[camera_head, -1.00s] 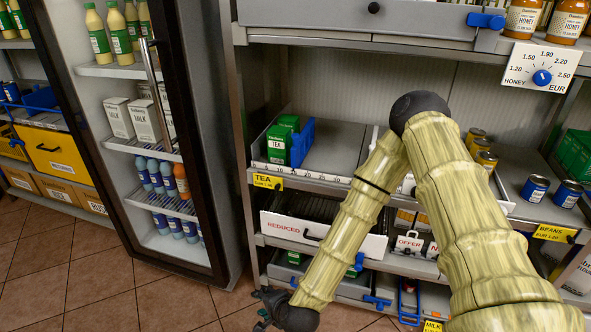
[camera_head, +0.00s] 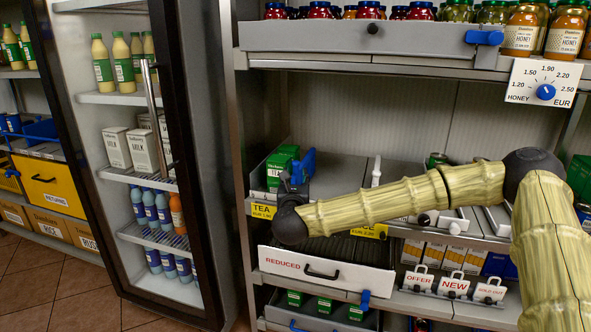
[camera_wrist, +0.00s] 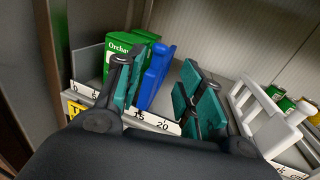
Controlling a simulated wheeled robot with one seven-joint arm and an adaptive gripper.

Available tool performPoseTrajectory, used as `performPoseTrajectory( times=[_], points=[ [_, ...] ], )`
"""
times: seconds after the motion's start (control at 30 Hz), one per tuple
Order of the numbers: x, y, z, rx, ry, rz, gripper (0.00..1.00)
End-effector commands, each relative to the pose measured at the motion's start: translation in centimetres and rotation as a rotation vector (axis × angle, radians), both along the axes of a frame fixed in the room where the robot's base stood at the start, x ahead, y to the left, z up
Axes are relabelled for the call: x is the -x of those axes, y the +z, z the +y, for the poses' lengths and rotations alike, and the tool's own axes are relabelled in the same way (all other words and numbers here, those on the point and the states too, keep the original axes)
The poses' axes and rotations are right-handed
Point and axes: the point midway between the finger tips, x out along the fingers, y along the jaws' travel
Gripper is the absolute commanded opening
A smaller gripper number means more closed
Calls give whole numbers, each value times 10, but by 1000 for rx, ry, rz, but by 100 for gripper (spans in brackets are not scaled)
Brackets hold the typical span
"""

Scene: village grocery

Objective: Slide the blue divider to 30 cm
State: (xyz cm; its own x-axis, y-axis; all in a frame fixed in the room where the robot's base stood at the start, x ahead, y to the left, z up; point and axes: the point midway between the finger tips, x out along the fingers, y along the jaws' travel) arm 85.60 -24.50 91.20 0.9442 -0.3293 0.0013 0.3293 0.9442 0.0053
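The blue divider (camera_head: 308,160) stands upright on the tea shelf, just right of the green tea boxes (camera_head: 279,166). It also shows in the wrist view (camera_wrist: 157,76), its front end near the 10 to 15 marks of the white scale strip (camera_wrist: 160,123). My gripper (camera_head: 293,182) is at the shelf's front edge, partly covering the divider in the head view. In the wrist view my gripper (camera_wrist: 160,88) is open, one finger by the tea boxes and the other right of the divider. The divider appears between them; I cannot tell contact. The 10 mark is hidden.
A white divider (camera_wrist: 252,103) stands farther right, with bare shelf between it and the blue one. Honey jars (camera_head: 519,29) are above. A REDUCED drawer (camera_head: 322,269) is below. The fridge (camera_head: 190,150) stands to the left.

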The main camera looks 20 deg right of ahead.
Motion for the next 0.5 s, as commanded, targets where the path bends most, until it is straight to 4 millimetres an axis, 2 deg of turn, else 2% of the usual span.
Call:
performPoseTrajectory(
  times=[0.3, 0.5],
  points=[
    [-49, -1, -16, 3, 0, 2, 38],
    [-73, -1, -25, 3, 2, 2, 38]
  ],
)
